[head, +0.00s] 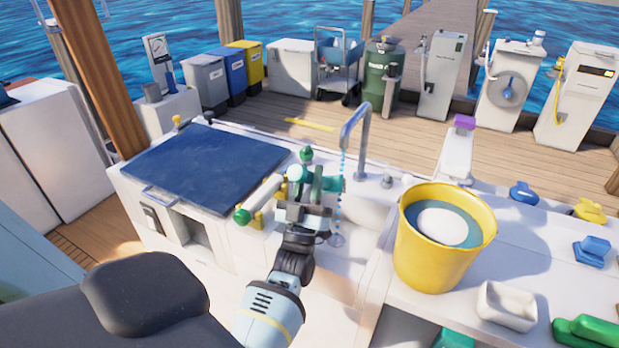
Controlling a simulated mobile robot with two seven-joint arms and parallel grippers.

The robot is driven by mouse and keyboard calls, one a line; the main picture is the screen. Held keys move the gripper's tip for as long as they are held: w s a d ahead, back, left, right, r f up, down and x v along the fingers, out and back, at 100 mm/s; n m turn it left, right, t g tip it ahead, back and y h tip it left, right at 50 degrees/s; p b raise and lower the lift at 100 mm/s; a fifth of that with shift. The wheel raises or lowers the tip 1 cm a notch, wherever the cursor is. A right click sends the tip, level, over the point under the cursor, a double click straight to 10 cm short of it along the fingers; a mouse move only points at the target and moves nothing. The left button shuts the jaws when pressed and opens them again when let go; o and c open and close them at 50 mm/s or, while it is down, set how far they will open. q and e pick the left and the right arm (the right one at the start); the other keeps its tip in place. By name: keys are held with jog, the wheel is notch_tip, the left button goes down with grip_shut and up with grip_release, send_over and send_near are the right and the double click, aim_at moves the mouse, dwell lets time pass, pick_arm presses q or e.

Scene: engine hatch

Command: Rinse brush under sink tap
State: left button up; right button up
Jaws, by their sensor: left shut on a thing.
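My left gripper (303,216) is over the left part of the sink basin (366,214), shut on a green and teal thing that looks like the brush (331,184). The gripper hides part of it, so its bristles are not clear. The silver sink tap (350,125) arches over the basin. A dashed blue stream of water (342,170) falls from its spout, close to the brush's right end. I cannot tell whether the water touches it. A drain (337,240) shows below. My right gripper is not in view.
A white cylinder with a green end (258,202) lies by yellow supports left of the gripper. A dark blue hatch cover (205,165) is further left.

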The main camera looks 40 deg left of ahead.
pick_arm(q)
jog(key=shift+s, duration=0.1)
jog(key=shift+s+r, duration=0.1)
jog(key=shift+s, duration=0.4)
jog(key=s+p, duration=0.2)
jog(key=s, duration=0.4)
jog(key=shift+s+d+p, duration=0.25)
jog(key=shift+s+p, duration=0.15)
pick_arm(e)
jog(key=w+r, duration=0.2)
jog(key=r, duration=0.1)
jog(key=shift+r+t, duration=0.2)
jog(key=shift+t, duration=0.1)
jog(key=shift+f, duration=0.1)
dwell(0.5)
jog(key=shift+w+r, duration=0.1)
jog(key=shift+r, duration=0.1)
